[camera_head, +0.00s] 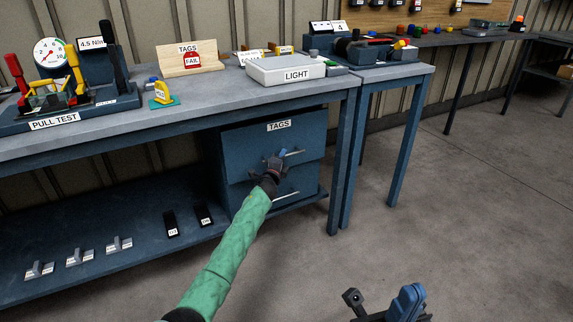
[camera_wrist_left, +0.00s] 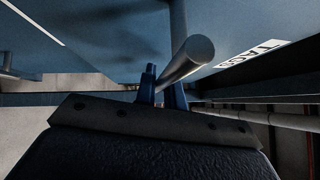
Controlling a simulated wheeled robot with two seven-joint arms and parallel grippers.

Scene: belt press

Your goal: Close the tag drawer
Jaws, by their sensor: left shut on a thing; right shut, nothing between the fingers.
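The tag drawer (camera_head: 244,148) is the upper blue drawer under the bench, with a white TAGS label (camera_head: 279,126) on its front. Its front looks to stand forward of the lower drawer; how far is hard to tell. My left gripper (camera_head: 277,162) is shut on the drawer's bar handle (camera_head: 293,153). In the left wrist view the round handle (camera_wrist_left: 190,57) passes between the blue fingers (camera_wrist_left: 162,90), close to the drawer front, and the label (camera_wrist_left: 252,53) shows at right. My right gripper (camera_head: 385,303) is shut and empty at the lower right, away from the drawer.
The lower drawer (camera_head: 245,196) has its own handle (camera_head: 286,196). The bench top (camera_head: 210,88) overhangs the drawers, and a bench leg (camera_head: 343,165) stands just right of them. The lower shelf (camera_head: 140,215) holds several small parts. The floor (camera_head: 460,210) at right is clear.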

